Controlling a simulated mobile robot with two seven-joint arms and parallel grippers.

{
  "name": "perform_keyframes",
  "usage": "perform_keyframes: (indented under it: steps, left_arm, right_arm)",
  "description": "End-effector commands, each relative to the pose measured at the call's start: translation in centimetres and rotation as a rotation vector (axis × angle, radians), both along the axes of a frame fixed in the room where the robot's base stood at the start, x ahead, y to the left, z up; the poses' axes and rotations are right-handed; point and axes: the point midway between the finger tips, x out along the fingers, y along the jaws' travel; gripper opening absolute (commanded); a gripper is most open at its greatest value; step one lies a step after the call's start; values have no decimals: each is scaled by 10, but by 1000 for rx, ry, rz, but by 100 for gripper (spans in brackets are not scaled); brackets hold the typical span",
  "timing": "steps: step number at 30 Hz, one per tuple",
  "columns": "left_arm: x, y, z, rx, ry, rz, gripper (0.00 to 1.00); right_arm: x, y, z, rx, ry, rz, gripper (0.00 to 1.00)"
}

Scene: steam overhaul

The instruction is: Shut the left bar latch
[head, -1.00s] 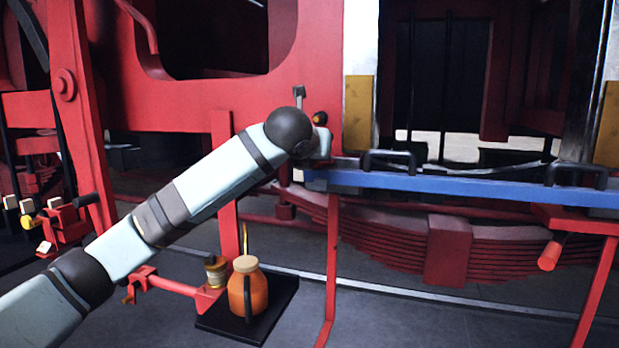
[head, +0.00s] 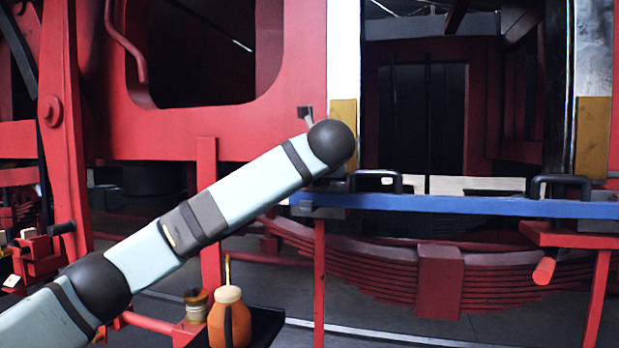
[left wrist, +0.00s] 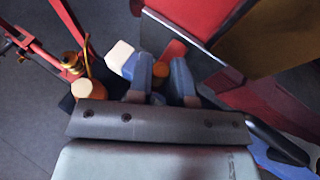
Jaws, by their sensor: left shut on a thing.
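The blue bar (head: 450,205) lies level across the front of the red frame. Its left end (head: 308,205) shows just below my left wrist. In the left wrist view my left gripper (left wrist: 161,68) is closed around a small orange piece, seemingly the knob of the left bar latch (left wrist: 160,71). A pale block (left wrist: 120,55) is beside the left finger, and a red part is just beyond the fingers. In the head view my round black wrist joint hides the gripper and most of the latch. My right gripper is not in view.
Black handles (head: 376,172) stand on the bar. A red leaf spring (head: 440,280) hangs behind and below it. A red upright (head: 207,215) stands behind my arm.

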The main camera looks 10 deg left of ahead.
Motion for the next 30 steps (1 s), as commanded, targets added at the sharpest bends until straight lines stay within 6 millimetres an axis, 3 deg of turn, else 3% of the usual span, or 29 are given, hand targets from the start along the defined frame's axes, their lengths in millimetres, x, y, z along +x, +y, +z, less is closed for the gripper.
perform_keyframes:
  steps: [7, 8, 11, 23, 30]
  left_arm:
    - [0, -1, -4, 1, 7, -1, 0]
    - [0, -1, -4, 1, 7, -1, 21]
    - [0, -1, -4, 2, 8, -1, 44]
    - [-6, -4, 2, 1, 1, -3, 44]
    - [-45, -23, 21, 2, 0, -5, 44]
  right_arm:
    - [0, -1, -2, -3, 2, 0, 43]
    - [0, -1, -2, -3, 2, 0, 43]
    - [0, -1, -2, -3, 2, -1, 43]
    - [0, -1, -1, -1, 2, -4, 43]
    - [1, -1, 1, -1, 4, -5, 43]
